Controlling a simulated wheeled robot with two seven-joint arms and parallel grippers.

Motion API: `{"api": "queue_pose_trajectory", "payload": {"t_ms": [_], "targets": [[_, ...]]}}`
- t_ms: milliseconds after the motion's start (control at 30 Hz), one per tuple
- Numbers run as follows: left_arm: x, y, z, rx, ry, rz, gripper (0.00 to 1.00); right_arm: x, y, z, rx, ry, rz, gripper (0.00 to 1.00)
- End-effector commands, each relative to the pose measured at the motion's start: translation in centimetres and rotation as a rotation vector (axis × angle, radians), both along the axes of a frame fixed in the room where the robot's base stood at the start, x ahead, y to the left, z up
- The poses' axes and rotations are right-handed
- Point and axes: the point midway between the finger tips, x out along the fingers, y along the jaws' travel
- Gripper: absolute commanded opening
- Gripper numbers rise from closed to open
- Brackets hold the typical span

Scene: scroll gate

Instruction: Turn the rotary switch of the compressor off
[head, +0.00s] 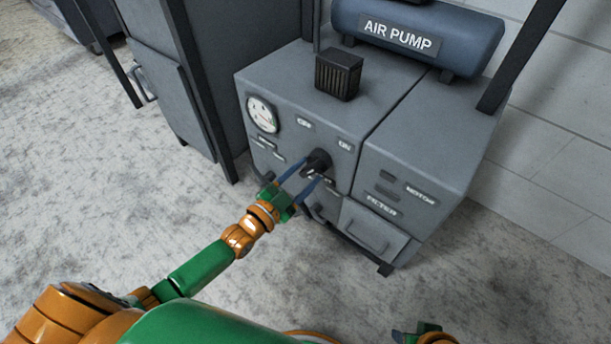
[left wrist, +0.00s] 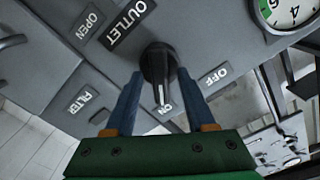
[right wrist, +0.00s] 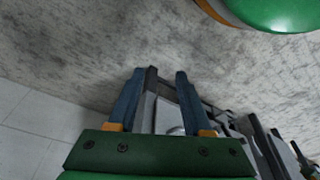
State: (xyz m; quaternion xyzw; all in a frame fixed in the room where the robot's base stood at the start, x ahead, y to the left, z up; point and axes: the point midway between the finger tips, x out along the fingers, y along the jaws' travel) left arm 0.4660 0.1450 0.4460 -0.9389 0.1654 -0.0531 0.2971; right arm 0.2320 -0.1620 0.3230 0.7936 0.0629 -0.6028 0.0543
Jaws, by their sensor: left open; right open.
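The compressor (head: 310,125) is a grey cabinet with "OFF" and "ON" labels on its front. Its black rotary switch (head: 317,160) shows close up in the left wrist view (left wrist: 156,62). There its white pointer line is directed at the "ON" label (left wrist: 163,110), and the "OFF" label (left wrist: 215,77) lies to the right. My left gripper (head: 310,173) is open, with its blue fingers on either side of the switch; I cannot tell whether they touch it. My right gripper (right wrist: 160,73) is open and empty, low at the bottom edge of the head view.
A round gauge (head: 262,114) is left of the switch. A blue "AIR PUMP" tank (head: 420,35) and a black ribbed block (head: 338,75) sit on top. A drawer-like box (head: 374,233) juts out at lower right. The floor in front is clear.

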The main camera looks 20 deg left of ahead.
Motion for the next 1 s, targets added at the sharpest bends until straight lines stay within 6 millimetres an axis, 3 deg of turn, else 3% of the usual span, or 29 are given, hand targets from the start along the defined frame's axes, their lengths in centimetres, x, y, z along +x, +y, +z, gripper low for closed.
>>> {"api": "queue_pose_trajectory", "payload": {"t_ms": [200,400,767,1000], "targets": [[0.04,-0.02,-0.01,0.000,0.002,0.000,0.55,0.00,0.00,0.09,0.000,-0.001,0.000,0.50],[0.03,-0.01,-0.01,0.000,0.002,0.000,0.01,0.01,0.00,0.08,0.000,-0.001,0.000,0.50],[0.02,0.00,-0.01,-0.025,0.011,0.000,0.00,0.05,0.02,0.13,0.001,-0.003,-0.001,0.50],[0.03,0.02,0.06,-0.146,0.056,0.001,0.00,0.26,-0.02,-0.81,-0.002,0.002,0.000,0.50]]}}
